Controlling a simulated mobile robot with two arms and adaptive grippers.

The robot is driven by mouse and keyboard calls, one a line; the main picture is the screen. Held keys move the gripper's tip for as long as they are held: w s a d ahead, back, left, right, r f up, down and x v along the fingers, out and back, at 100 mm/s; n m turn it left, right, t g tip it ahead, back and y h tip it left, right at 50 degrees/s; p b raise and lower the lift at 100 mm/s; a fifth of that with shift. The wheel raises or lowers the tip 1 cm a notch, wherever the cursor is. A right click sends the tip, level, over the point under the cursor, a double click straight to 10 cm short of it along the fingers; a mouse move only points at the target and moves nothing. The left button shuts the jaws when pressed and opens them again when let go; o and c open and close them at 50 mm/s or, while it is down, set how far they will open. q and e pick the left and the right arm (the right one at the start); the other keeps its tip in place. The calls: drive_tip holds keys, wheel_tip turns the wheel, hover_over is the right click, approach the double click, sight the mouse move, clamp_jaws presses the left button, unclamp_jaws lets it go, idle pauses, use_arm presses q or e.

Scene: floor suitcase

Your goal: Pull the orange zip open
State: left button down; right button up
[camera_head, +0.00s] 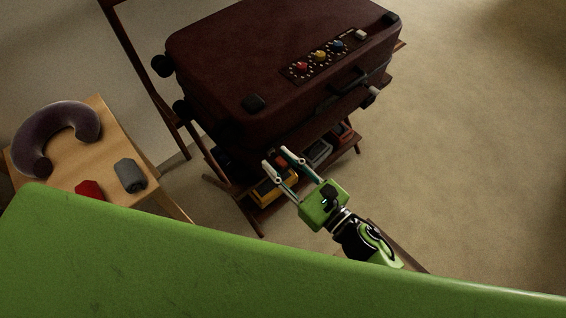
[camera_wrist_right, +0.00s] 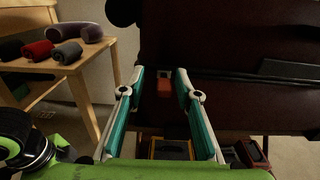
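A dark maroon suitcase (camera_head: 235,60) lies on a dark wooden stand; its side wall (camera_wrist_right: 225,40) fills much of the right wrist view. A small orange tab (camera_wrist_right: 163,88), apparently the zip pull, shows against the suitcase side in the wrist view. It lies between my fingers in the picture; I cannot tell how far beyond the tips it is. In the head view I cannot make it out. My right gripper (camera_head: 276,157) is open and empty just in front of the suitcase's near side; its parted fingers (camera_wrist_right: 160,74) point at the suitcase. My left gripper is not in view.
A light wooden table (camera_head: 85,130) at left holds a purple neck pillow (camera_head: 45,150), a grey roll (camera_head: 130,175) and a red roll (camera_head: 90,191). Below the suitcase, a low shelf holds a yellow case (camera_head: 275,186) and other boxes. Floor at right is clear.

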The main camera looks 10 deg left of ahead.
drive_tip(key=v, duration=1.2)
